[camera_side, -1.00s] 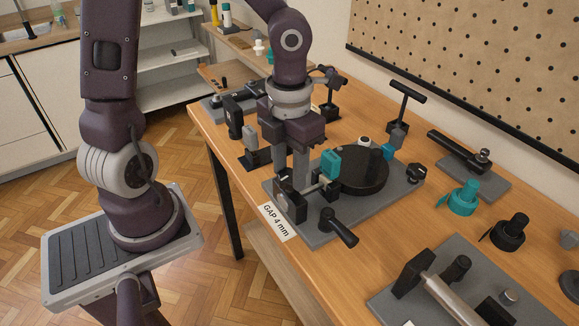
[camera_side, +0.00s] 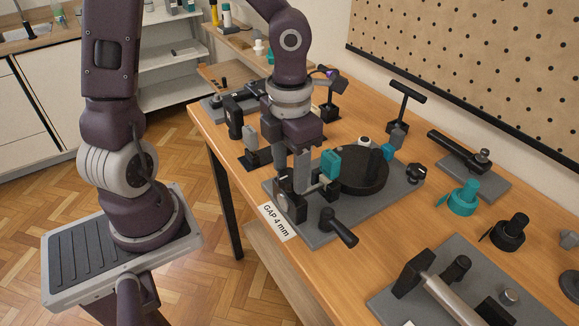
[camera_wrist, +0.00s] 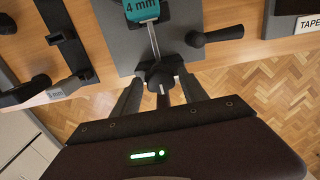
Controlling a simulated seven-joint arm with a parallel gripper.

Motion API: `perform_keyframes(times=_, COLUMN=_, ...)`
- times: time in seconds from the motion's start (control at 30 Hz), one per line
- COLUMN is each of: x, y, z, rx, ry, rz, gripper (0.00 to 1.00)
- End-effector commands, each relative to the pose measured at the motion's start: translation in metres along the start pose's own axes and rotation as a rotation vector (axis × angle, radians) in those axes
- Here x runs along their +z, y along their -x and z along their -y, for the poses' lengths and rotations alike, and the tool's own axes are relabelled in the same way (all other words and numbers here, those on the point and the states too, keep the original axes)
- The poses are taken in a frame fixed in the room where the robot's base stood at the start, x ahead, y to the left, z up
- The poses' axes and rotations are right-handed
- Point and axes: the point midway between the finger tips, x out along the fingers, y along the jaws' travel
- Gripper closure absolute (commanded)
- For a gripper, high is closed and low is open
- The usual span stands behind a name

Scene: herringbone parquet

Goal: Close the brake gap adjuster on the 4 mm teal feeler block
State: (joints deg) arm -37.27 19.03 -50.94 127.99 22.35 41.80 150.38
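The teal feeler block (camera_side: 330,164) stands at the near edge of a black round disc (camera_side: 364,178) on a grey baseplate (camera_side: 318,236). Its "4 mm" label shows at the top of the wrist view (camera_wrist: 142,8). A thin metal rod runs from near the block to the black adjuster knob (camera_wrist: 160,74), which also shows in the side view (camera_side: 292,208). My gripper (camera_wrist: 159,82) points down over the knob, one finger on each side. The fingers look spread, with the knob between them; contact at the tips is unclear.
A black lever handle (camera_side: 338,227) sticks out beside the adjuster, also in the wrist view (camera_wrist: 218,35). A "GAP 4 mm" label (camera_side: 275,222) lies at the baseplate's front. Another fixture with a hammer-like tool (camera_side: 440,290) lies right. Teal (camera_side: 463,199) and black (camera_side: 509,233) parts stand behind it.

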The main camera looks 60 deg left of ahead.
Motion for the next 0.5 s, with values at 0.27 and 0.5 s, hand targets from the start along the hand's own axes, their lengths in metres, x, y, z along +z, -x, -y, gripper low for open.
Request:
perform_keyframes(times=0.27, x=-0.001, y=0.0, z=0.0, rx=0.0, ry=0.0, rz=-0.002, gripper=0.4)
perform_keyframes(times=0.5, x=0.001, y=0.033, z=-0.002, rx=0.004, ry=0.008, rz=0.005, gripper=0.4)
